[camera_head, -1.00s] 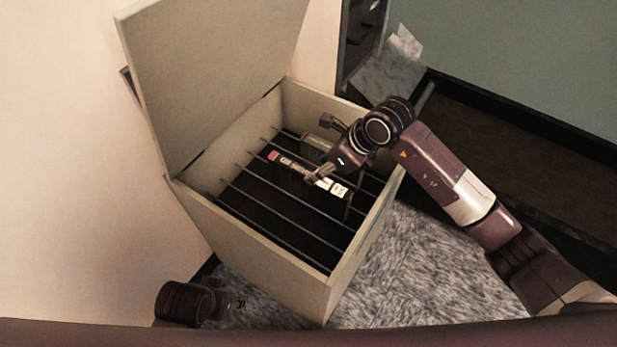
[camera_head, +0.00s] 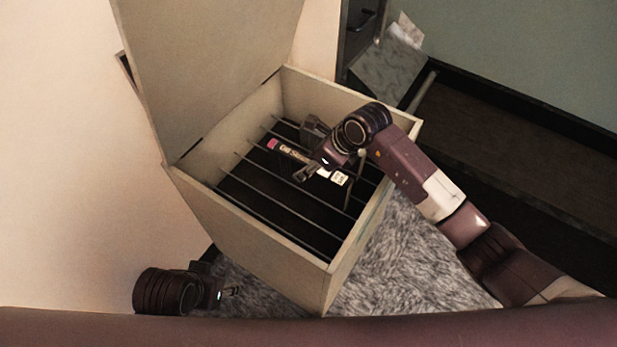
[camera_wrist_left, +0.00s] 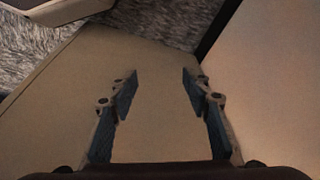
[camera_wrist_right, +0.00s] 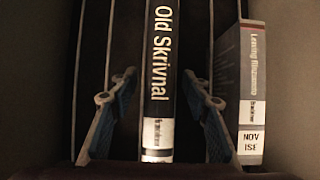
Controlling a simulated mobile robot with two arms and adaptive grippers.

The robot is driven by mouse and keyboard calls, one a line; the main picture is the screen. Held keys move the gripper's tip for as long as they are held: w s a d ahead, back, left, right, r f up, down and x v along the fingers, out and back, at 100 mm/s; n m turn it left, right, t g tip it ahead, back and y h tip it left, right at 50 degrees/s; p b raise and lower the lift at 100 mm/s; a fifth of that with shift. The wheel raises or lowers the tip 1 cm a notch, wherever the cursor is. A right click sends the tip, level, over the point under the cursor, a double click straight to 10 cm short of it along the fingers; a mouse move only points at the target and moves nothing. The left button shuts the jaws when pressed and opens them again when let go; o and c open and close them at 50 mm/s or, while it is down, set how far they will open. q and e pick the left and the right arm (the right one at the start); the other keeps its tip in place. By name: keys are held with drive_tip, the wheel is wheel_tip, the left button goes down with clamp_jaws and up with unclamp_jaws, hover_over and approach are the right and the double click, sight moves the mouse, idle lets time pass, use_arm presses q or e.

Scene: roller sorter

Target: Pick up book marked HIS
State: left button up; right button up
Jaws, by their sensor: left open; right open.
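A dark book (camera_head: 293,153) with a pink end and a white label stands spine up in the open box. The right wrist view shows its black spine reading "Old Skrivnal" (camera_wrist_right: 158,70); its end label is cut off there, and I cannot read it in the head view. My right gripper (camera_wrist_right: 159,90) is open, one finger on each side of this spine. In the head view my right gripper (camera_head: 309,151) hides part of the book. My left gripper (camera_head: 231,291) is open and empty, low outside the box; its wrist view shows empty fingers (camera_wrist_left: 159,80).
A grey book (camera_wrist_right: 252,75) labelled "NOV ISE" stands to the right in the right wrist view. Thin dividers (camera_head: 262,193) cross the cream box (camera_head: 250,228). Its raised lid (camera_head: 200,70) stands at the back left. Grey carpet (camera_head: 385,265) lies around the box.

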drive_tip(key=shift+f, duration=0.15)
drive_tip(key=shift+f, duration=0.1)
idle(0.5)
clamp_jaws()
idle(0.4)
drive_tip(key=shift+w, duration=0.1)
